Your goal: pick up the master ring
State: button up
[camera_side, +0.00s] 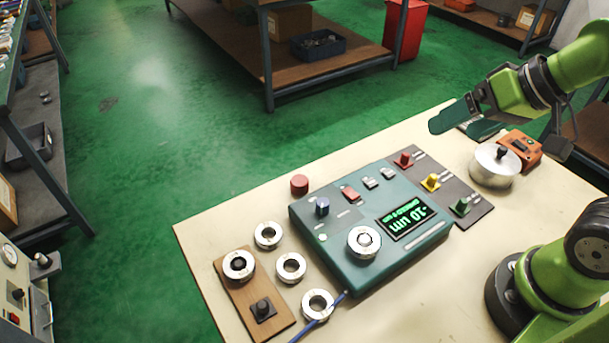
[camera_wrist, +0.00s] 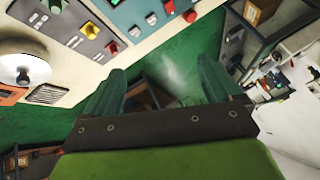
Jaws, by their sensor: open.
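Several silver bearing rings show in the side view; no mark I can read tells which is the master ring. One ring (camera_side: 239,265) sits around a post on the wooden board (camera_side: 235,293). Another ring (camera_side: 364,242) sits on the teal gauge (camera_side: 335,266), whose display (camera_side: 404,216) reads about -10 um. Three loose rings lie on the table: a far one (camera_side: 268,235), a middle one (camera_side: 291,268) and a near one (camera_side: 318,303). My gripper (camera_side: 452,128) is open and empty, high near the table's back right, far from the rings. It shows in the wrist view (camera_wrist: 162,72).
A grey panel (camera_side: 437,183) with red, yellow and green knobs lies right of the gauge. A red cylinder (camera_side: 299,184) stands behind the gauge. A blue pen-like stick (camera_side: 325,318) touches the near ring.

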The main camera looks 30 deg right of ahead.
jog(key=w+a+f+n+g, duration=0.2)
jog(key=a+n+g, duration=0.15)
jog(key=a, duration=0.55)
jog(key=g+h, duration=0.2)
jog(key=g, duration=0.1)
send_over(365, 238)
jog(key=shift+m, duration=0.35)
jog(key=f, duration=1.1)
jog(key=shift+s+a+f, duration=0.15)
jog(key=shift+a, duration=0.25)
jog(key=f, duration=0.5)
jog(key=shift+d+f, duration=0.3)
jog(key=shift+d, duration=0.1)
